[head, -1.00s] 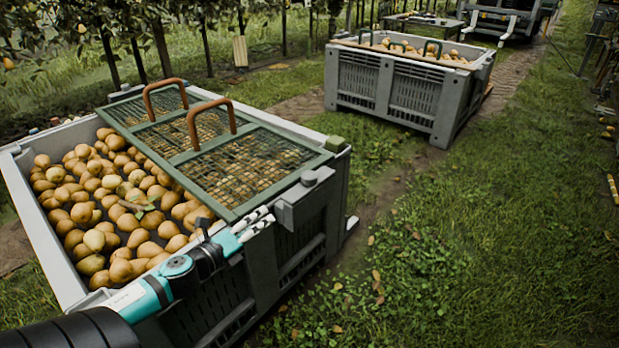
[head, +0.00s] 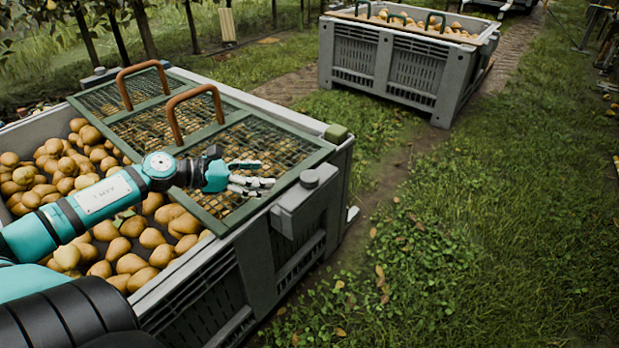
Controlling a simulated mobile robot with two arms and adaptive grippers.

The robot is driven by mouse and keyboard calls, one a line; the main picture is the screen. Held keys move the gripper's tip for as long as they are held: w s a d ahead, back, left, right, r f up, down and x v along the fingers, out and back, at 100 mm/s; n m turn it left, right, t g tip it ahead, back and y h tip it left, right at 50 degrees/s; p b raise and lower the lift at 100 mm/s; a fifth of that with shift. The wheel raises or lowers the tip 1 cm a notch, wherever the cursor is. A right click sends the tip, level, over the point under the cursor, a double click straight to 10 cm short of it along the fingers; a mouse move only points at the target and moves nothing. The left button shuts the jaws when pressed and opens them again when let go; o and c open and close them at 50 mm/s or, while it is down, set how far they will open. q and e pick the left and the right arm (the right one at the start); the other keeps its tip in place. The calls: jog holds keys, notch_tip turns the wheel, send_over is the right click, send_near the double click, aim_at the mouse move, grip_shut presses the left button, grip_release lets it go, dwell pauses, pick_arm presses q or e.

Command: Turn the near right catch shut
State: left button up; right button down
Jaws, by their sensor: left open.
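A green-framed mesh lid (head: 222,213) with two brown handles lies over the right part of a grey bin (head: 190,268) full of pears. The near right catch (head: 309,179), a grey round-topped piece, sits on a grey block on the bin's right rim, beside the lid's edge. I cannot tell whether it overlaps the lid. My left gripper (head: 263,178) is open and empty, above the lid's mesh, just left of the catch and apart from it. Its arm crosses over the pears from the left. My right gripper is out of view.
Loose pears (head: 150,238) fill the bin's open part. A second grey bin (head: 405,68) of pears stands behind. Grass (head: 470,210) to the right is free.

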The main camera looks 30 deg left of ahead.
aim_at(301, 178)
pick_arm(q)
jog(key=b+x, duration=0.2)
jog(key=x, duration=0.7)
jog(key=shift+w+b, duration=0.25)
jog(key=shift+b, duration=0.15)
jog(key=x, duration=0.4)
jog(key=shift+w+f, duration=0.15)
jog(key=shift+w+d+f, duration=0.25)
jog(key=shift+w+d, duration=0.05)
jog(key=shift+w, duration=0.15)
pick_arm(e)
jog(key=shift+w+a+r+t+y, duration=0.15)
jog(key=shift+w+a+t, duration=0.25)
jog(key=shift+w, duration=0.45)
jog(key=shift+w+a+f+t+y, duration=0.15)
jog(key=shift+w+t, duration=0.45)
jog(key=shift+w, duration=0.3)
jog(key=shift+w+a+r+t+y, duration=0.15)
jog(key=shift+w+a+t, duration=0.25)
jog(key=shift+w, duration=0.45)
pick_arm(q)
jog(key=shift+c, duration=0.4)
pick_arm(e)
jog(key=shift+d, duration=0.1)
pick_arm(q)
grip_shut()
